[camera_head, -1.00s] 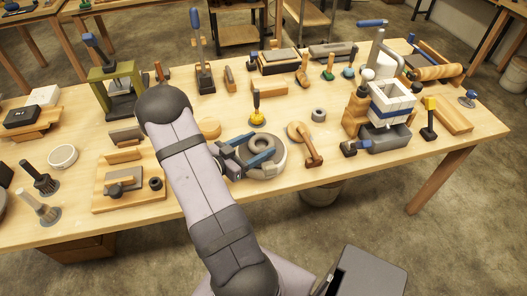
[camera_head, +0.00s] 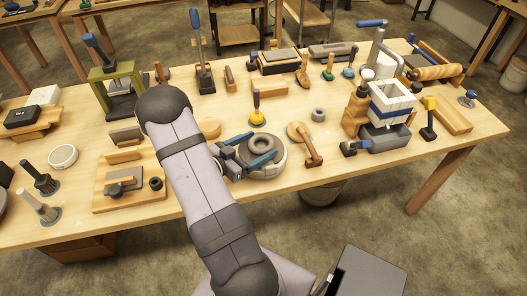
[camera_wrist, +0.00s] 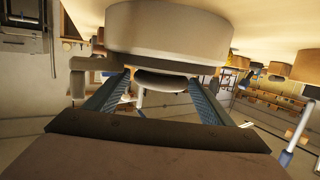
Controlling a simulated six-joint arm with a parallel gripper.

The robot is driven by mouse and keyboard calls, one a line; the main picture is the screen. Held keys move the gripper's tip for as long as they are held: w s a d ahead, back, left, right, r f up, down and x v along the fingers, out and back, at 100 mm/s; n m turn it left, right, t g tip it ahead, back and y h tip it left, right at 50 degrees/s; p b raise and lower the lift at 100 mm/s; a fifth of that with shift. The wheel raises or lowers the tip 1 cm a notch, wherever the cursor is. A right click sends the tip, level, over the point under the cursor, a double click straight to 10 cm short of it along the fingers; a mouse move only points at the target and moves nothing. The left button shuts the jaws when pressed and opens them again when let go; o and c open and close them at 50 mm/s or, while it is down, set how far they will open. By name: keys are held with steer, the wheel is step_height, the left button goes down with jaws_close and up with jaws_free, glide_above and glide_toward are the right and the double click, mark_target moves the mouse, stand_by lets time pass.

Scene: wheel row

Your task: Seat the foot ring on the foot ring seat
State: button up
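The foot ring, a small grey ring (camera_head: 263,142), is between the blue fingertips of my gripper (camera_head: 259,147) in the head view. Whether the ring touches the body cannot be told.
A wooden mallet-like tool (camera_head: 312,153) and a small grey ring (camera_head: 318,114) are to the right. A wooden board with a grey block (camera_head: 123,182) lies to the left. Bare tabletop (camera_head: 340,185) shows at the front right.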

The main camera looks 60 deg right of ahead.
steer(key=shift+w+a+r, duration=0.15)
steer(key=shift+w+a, duration=0.05)
steer(key=shift+a, duration=0.2)
steer(key=shift+w+a+p, duration=0.1)
steer(key=shift+a+p, duration=0.25)
steer(key=shift+p+v, duration=0.3)
steer(key=shift+v, duration=0.6)
steer(key=shift+o, duration=0.3)
steer(key=o, duration=0.5)
steer(key=shift+o, duration=0.3)
